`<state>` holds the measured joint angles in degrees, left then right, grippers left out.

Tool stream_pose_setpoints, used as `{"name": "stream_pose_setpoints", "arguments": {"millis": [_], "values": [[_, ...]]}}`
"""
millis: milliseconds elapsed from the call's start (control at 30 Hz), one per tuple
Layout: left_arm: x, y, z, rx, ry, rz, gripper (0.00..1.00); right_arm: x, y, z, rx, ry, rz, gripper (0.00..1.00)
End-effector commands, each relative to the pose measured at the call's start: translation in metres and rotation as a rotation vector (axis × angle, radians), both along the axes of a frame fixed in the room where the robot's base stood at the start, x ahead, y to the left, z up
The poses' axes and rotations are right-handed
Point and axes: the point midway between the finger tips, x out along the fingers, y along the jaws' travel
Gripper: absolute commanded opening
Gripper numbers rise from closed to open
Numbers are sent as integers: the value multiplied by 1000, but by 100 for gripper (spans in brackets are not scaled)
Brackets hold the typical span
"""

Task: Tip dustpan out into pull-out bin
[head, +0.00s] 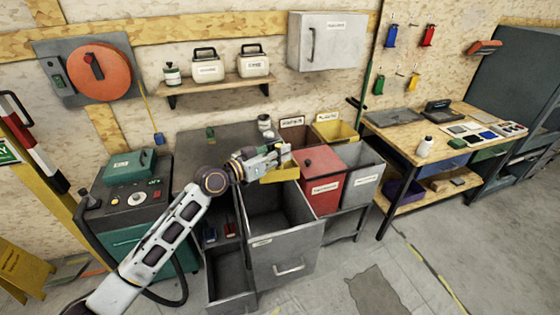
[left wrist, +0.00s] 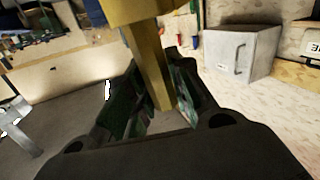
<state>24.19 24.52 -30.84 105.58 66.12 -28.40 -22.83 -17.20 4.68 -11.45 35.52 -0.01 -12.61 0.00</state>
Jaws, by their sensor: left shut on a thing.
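The yellow dustpan (head: 280,174) is held by my left gripper (head: 262,162) over the back part of the open pull-out bin. In the left wrist view, the gripper's fingers (left wrist: 162,108) are closed around the dustpan's yellow handle (left wrist: 149,68), and part of the pan shows at the top edge. The pull-out bin (head: 283,262) is a grey drawer, pulled out and open at the top, with a handle on its front. Its visible inside looks empty. I cannot tell whether the dustpan holds anything. My right gripper is not in view.
A red-lidded bin (head: 322,182) and a grey bin (head: 361,172) stand right of the pull-out bin. A lower grey drawer (head: 230,280) is open at its left. A green machine (head: 139,205) stands further left, and a workbench (head: 440,150) at the right. The floor in front is clear.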

Motion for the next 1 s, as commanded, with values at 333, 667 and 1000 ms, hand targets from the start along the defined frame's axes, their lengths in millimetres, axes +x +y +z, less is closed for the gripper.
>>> {"name": "stream_pose_setpoints", "arguments": {"millis": [333, 667, 1000], "values": [[1, 1, 1, 20, -93, 3, 0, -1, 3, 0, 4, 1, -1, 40], [1, 1, 1, 23, -108, 4, 0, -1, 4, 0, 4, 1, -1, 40], [1, 1, 1, 23, -106, 4, 0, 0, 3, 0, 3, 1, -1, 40]]}}
